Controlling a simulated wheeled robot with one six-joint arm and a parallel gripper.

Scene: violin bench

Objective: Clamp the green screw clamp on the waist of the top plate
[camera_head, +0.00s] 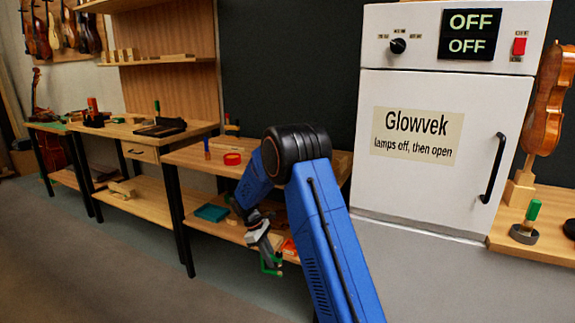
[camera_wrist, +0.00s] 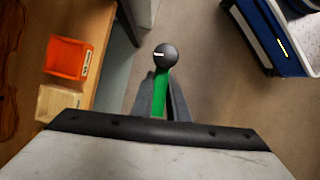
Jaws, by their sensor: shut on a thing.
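My gripper (camera_head: 262,236) hangs low in front of the lower shelf of the near bench in the head view. It is shut on the green screw clamp (camera_head: 270,264), whose green part shows below the fingers. In the wrist view the clamp (camera_wrist: 161,92) stands between the two dark fingers, with a round black knob at its end. The rest of the clamp is hidden by the gripper. I cannot make out the top plate for certain. A brown, curved violin-like shape (camera_wrist: 8,75) is cut off at the left edge of the wrist view.
An orange bin (camera_wrist: 68,58) and a beige bin (camera_wrist: 58,103) sit on the shelf left of my gripper. A teal tray (camera_head: 212,212) lies on the lower shelf, a red ring (camera_head: 232,158) above. A white cabinet (camera_head: 450,120) stands right. Floor in front is clear.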

